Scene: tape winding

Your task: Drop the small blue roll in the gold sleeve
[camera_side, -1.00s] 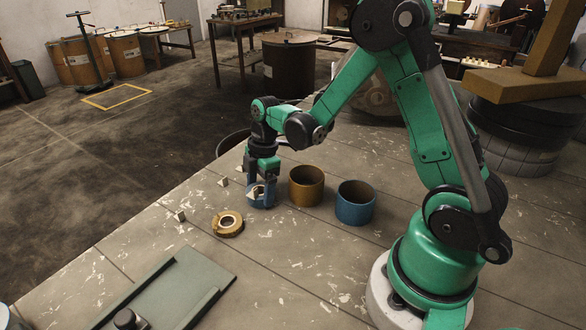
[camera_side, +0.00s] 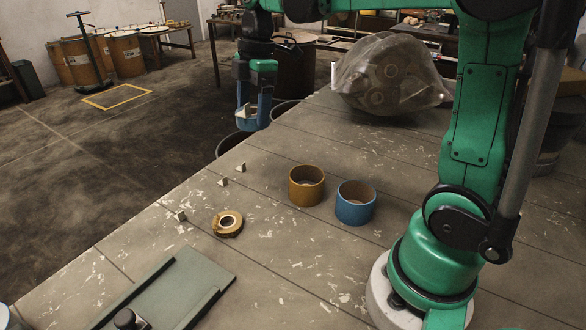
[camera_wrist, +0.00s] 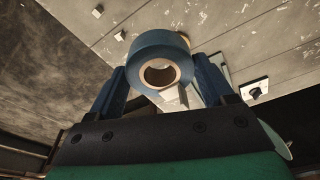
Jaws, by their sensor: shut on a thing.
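My gripper (camera_side: 254,98) is shut on the small blue roll (camera_side: 247,122) and holds it high above the table's far left edge. In the wrist view the blue roll (camera_wrist: 160,62) sits between the two blue fingers, with its pale core and hole facing the camera. The gold sleeve (camera_side: 306,188) stands upright and open-topped on the table, to the right of and below the roll. Its inside is only partly visible.
A blue sleeve (camera_side: 355,205) stands just right of the gold one. A gold tape roll (camera_side: 228,223) lies flat at front left, near small pale blocks (camera_side: 180,216). A green tray (camera_side: 170,290) is at the front. A clear bag (camera_side: 388,75) lies at the back.

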